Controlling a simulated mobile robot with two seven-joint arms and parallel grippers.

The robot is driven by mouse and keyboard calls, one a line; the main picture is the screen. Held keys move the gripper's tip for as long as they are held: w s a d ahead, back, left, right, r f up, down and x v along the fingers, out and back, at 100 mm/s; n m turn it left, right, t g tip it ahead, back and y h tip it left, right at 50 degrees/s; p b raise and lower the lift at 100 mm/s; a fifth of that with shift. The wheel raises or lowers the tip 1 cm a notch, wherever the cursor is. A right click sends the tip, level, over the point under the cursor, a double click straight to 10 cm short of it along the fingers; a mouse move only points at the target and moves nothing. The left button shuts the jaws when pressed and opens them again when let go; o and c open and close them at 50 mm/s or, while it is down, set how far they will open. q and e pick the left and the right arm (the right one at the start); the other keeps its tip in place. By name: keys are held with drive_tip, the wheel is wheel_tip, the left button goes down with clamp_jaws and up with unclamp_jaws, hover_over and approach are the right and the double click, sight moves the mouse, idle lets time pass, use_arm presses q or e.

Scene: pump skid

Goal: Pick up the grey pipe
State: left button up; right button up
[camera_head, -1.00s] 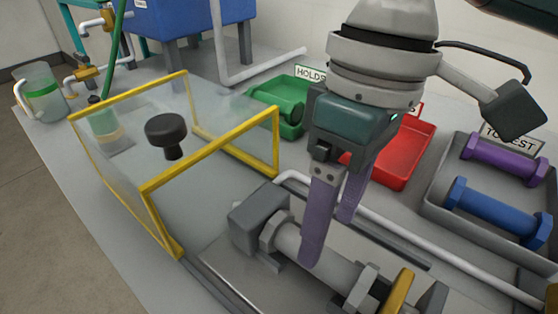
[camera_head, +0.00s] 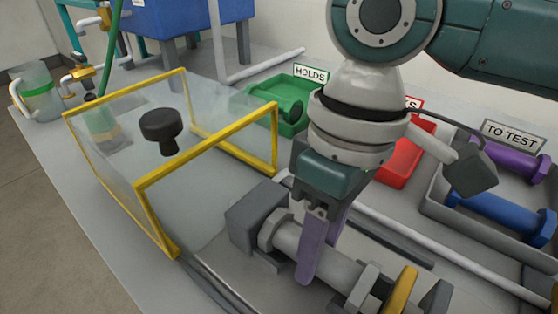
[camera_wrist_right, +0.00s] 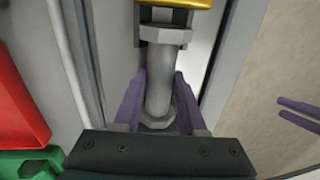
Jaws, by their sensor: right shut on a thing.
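The grey pipe (camera_head: 338,268), with hexagonal flanges at its ends, lies in the test fixture between a grey block (camera_head: 255,215) and a clamp with a yellow part (camera_head: 402,291). My right gripper (camera_head: 320,255) reaches down from above with its purple fingers shut on the pipe's middle. In the right wrist view the pipe (camera_wrist_right: 158,95) runs between the two fingers (camera_wrist_right: 159,78), one on each side. Two purple fingers, apart, show at the right edge of that view and look like my left gripper (camera_wrist_right: 295,111). The left gripper is not in the head view.
A yellow-framed clear guard (camera_head: 160,180) with a black knob (camera_head: 160,130) stands left of the fixture. Behind are a green HOLDS bin (camera_head: 290,110), a red bin (camera_head: 400,160) and a grey TO TEST tray (camera_head: 435,200) with purple and blue pipes. A white pipe runs behind the fixture.

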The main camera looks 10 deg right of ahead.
clamp_jaws()
idle(0.5)
